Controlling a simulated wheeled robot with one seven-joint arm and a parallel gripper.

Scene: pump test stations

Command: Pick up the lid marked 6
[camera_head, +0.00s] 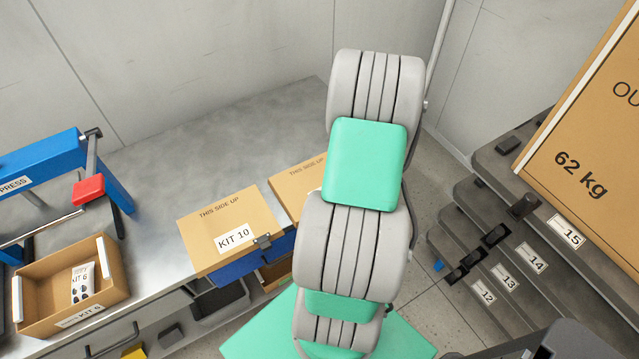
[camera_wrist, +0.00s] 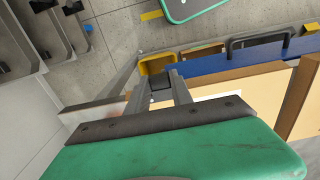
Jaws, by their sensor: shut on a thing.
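A tan cardboard lid (camera_head: 299,183) printed THIS SIDE UP lies at the centre of the bench's front edge, partly behind my arm. No number on it is readable. The wrist view shows its cardboard (camera_wrist: 262,92) and part of a white label beside my fingers. My gripper (camera_wrist: 164,90) is shut on a small dark grip at this lid's edge. In the head view my arm hides the gripper. An open tan box (camera_head: 62,322) marked KIT 6 stands at the far left with a KIT 6 packet inside.
A lid marked KIT 10 (camera_head: 232,230) lies just left of the held lid, over a blue bin. A blue press (camera_head: 60,168) with a red handle stands at left. Numbered grey shelves (camera_head: 505,255) and a 62 kg carton (camera_head: 600,130) are at right. The bench behind is clear.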

